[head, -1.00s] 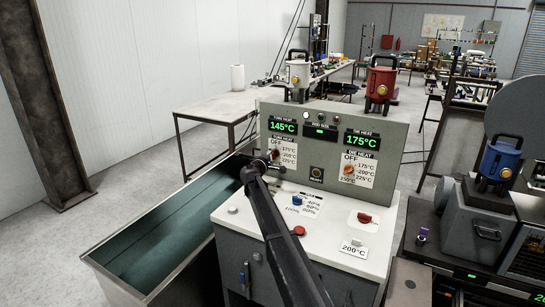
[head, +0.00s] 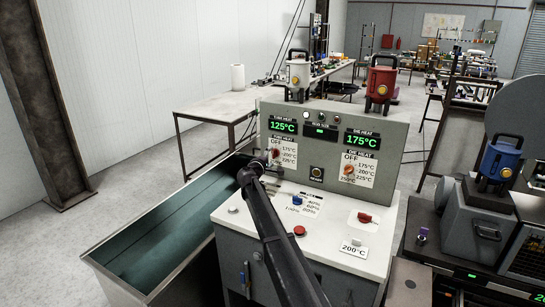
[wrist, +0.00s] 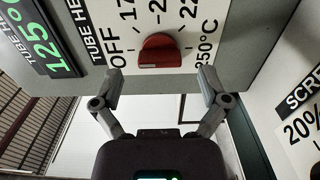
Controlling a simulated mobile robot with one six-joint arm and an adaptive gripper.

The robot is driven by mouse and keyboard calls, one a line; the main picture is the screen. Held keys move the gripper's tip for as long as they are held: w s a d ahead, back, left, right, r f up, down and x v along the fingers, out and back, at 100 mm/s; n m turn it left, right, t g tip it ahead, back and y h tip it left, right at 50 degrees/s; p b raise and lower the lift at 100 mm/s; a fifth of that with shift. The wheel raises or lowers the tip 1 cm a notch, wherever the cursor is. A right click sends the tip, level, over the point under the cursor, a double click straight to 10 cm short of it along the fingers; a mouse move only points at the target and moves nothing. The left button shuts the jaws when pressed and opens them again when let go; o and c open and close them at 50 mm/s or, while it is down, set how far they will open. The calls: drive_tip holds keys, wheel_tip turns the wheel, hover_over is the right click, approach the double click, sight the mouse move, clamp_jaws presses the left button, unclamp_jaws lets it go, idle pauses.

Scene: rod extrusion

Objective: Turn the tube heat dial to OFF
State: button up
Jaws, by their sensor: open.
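The tube heat dial (head: 276,154) is a red knob on the left of the upright control panel. It also shows in the wrist view (wrist: 160,52), where its bar lies roughly across the picture, with OFF to its left and 250°C to its right. I cannot tell exactly which mark it points to. The tube heat display (head: 283,126) reads 125°C. My gripper (wrist: 160,83) is open and empty in the wrist view. Its two fingertips are spread wide, below the dial and apart from it. In the head view my arm hides much of the gripper.
The die heat dial (head: 349,170) and its 175°C display (head: 361,140) are on the panel's right. A blue knob (head: 297,200), a red button (head: 299,231) and a red knob (head: 364,217) are on the white console top (head: 330,228). An open trough (head: 165,240) lies left.

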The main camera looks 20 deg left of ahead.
drive_tip(key=s, duration=0.9)
drive_tip(key=shift+s+a, duration=0.35)
drive_tip(key=shift+s, duration=0.05)
drive_tip(key=shift+r, duration=0.1)
